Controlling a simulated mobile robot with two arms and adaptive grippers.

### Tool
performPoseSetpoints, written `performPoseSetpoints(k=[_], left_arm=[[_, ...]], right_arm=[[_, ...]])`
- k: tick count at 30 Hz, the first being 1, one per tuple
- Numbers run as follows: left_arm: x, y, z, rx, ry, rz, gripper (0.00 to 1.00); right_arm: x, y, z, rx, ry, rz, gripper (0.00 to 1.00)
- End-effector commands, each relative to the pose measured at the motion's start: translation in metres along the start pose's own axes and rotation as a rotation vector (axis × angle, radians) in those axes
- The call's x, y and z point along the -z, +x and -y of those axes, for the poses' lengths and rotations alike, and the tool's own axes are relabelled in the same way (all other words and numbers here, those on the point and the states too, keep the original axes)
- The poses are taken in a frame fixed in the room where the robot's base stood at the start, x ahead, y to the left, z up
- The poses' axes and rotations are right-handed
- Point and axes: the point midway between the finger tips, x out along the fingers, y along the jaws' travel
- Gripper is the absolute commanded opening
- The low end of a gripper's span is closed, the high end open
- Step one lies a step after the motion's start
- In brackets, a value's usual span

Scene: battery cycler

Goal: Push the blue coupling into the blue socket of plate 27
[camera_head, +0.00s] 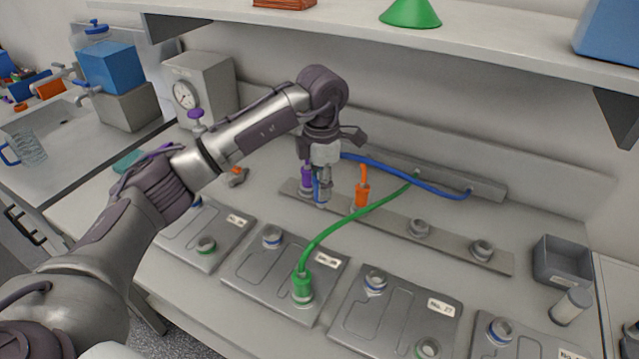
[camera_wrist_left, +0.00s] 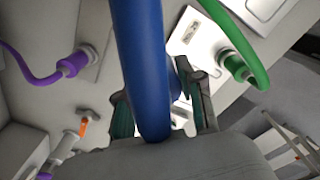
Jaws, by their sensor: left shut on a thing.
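Plate 27 (camera_head: 395,318) lies at the front of the bench, with a blue-ringed socket (camera_head: 375,281) at its back left and a green-ringed socket (camera_head: 428,347) at its front right. My left gripper (camera_head: 320,186) points down over the holder rail at the back, left of and behind plate 27. It is shut on the blue coupling, which its fingers mostly hide. The blue hose (camera_head: 415,181) runs from the gripper right to the back rail. In the left wrist view the blue hose (camera_wrist_left: 142,65) passes between the fingers (camera_wrist_left: 163,108). My right gripper is not in view.
An orange coupling (camera_head: 362,195) and a purple coupling (camera_head: 306,176) stand on the holder rail (camera_head: 450,246) beside my gripper. A green coupling (camera_head: 303,288) sits on the neighbouring plate, its hose arching across the bench. A grey bin (camera_head: 563,262) stands right. A shelf overhangs the back.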

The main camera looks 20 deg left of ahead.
Motion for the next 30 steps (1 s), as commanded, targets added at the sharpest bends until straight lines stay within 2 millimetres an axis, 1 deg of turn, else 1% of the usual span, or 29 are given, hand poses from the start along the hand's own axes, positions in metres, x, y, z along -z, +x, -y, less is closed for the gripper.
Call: performPoseSetpoints(k=[1,3,4,11,30], left_arm=[[0.000,0.000,0.000,0.000,0.000,0.001,0.14],[0.000,0.000,0.000,0.000,0.000,0.001,0.02],[0.000,0.000,0.000,0.000,0.000,0.001,0.00],[0.000,-0.002,0.000,-0.001,0.000,0.001,0.00],[0.000,-0.034,-0.001,-0.001,0.000,0.001,0.00]], right_arm=[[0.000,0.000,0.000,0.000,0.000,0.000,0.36],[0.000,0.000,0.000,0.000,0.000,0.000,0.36],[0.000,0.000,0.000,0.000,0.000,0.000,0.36],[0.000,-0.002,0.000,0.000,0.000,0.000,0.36],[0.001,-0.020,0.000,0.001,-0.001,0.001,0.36]])
